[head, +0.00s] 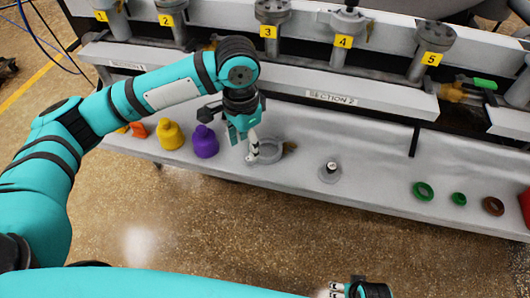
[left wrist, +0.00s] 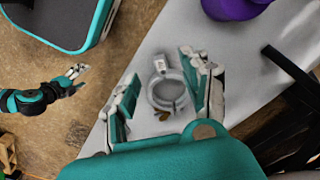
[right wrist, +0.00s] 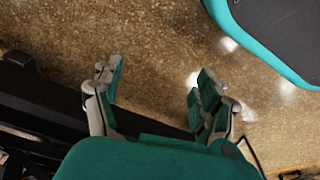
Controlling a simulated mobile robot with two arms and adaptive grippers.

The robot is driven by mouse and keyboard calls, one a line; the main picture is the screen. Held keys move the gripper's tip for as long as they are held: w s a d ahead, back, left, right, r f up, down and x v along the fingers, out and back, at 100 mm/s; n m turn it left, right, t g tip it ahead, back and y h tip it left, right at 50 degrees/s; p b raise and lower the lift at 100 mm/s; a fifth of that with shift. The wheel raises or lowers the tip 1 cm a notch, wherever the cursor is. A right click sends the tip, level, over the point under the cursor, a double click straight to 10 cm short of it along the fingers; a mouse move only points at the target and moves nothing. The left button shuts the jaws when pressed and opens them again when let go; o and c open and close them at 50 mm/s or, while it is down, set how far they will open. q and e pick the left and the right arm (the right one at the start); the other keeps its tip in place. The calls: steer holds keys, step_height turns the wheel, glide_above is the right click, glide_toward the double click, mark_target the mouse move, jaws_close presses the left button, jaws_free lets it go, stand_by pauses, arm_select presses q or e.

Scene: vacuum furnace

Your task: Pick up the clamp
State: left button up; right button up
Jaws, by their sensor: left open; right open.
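The clamp (head: 270,153) is a grey ring with a brass-coloured nut, lying on the light grey bench shelf. In the left wrist view the clamp (left wrist: 181,101) lies between the spread fingers, with bare shelf around it. My left gripper (head: 252,150) is open and points down over it, hiding part of the ring in the head view. Its fingers (left wrist: 160,82) appear apart from the clamp; the exact height is hard to tell. My right gripper (head: 358,290) is open and empty at the bottom edge of the head view, above the floor (right wrist: 152,85).
A pale flange (head: 330,174) sits right of the clamp. Green rings (head: 423,191) lie further right. A raised ledge (head: 300,92) with numbered posts runs behind.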

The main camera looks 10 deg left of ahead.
mark_target(248, 159)
arm_select(q)
step_height(248, 159, down, 5)
steer(key=shift+w+d+f+b, duration=0.1)
steer(key=shift+d+f+b, duration=0.05)
steer(key=shift+b, duration=0.7)
steer(key=shift+f, duration=0.35)
jaws_close()
arm_select(e)
step_height(248, 159, up, 7)
steer(key=w, duration=0.1)
steer(key=shift+w+f, duration=0.15)
steer(key=shift+w, duration=0.05)
